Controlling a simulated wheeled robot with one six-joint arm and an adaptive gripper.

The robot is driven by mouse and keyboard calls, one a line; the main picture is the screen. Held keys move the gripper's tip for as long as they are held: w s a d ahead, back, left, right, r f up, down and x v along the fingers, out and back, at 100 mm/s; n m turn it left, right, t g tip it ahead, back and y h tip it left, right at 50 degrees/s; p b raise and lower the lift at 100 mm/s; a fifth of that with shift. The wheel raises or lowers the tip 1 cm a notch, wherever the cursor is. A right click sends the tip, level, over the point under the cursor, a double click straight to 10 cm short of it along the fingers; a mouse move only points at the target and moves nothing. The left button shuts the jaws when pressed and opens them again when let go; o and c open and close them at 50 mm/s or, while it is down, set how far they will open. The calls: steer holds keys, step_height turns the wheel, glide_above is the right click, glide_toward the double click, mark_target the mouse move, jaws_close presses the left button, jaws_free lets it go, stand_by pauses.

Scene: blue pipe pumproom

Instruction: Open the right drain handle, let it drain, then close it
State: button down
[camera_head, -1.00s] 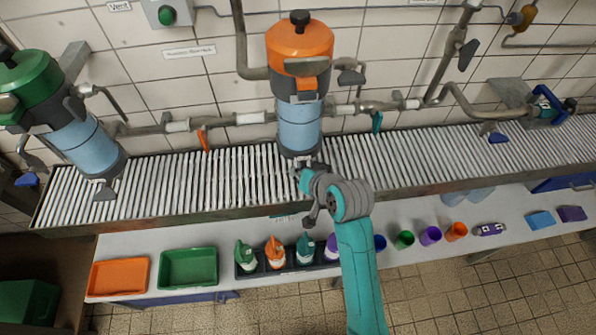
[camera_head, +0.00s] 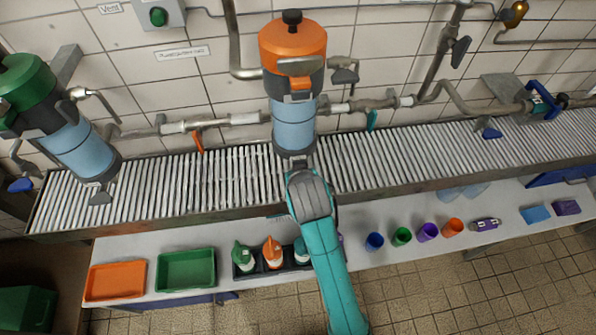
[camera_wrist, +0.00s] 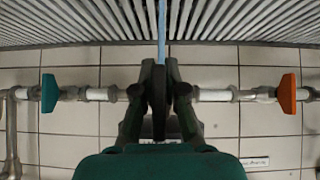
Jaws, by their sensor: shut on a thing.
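The orange-topped vessel (camera_head: 294,42) with a light-blue body (camera_head: 294,126) hangs over the slatted grating. Its drain, the right one, is at its foot, mostly hidden by my arm in the head view. In the wrist view my gripper (camera_wrist: 160,72) has its two fingers closed against the sides of the dark drain handle (camera_wrist: 158,98). A thin light-blue strip (camera_wrist: 161,35) runs from by the handle along the grating; it looks like a stream of liquid. The left drain handle (camera_head: 100,198) hangs under the green-topped vessel (camera_head: 30,85).
The grating (camera_head: 190,195) runs along the tiled wall. An orange lever (camera_head: 198,140) and a teal lever (camera_head: 372,120) hang from the pipe either side. Below, a bench carries an orange tray (camera_head: 115,282), a green tray (camera_head: 186,270), bottles and cups.

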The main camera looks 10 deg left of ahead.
steer(key=shift+f, duration=0.15)
steer(key=c, duration=1.5)
jaws_free()
steer(key=v, duration=1.2)
steer(key=shift+d, duration=0.1)
steer(key=s+d+f+t, duration=0.2)
steer(key=s+d+f, duration=0.9)
steer(key=d, duration=0.2)
steer(key=s+d+r+m+t, duration=0.1)
steer(key=s+d+r, duration=0.1)
steer(key=s, duration=0.5)
steer(key=s+d+r+m+t+h, duration=0.1)
steer(key=s+d+r, duration=0.1)
steer(key=s, duration=0.5)
steer(key=s+d+r+m+t+h, duration=0.1)
steer(key=s+d+r+t, duration=0.1)
steer(key=s+d, duration=0.2)
steer(key=s, duration=0.3)
steer(key=shift+s+d+r, duration=0.2)
steer(key=shift+s+d, duration=0.1)
steer(key=shift+d, duration=0.05)
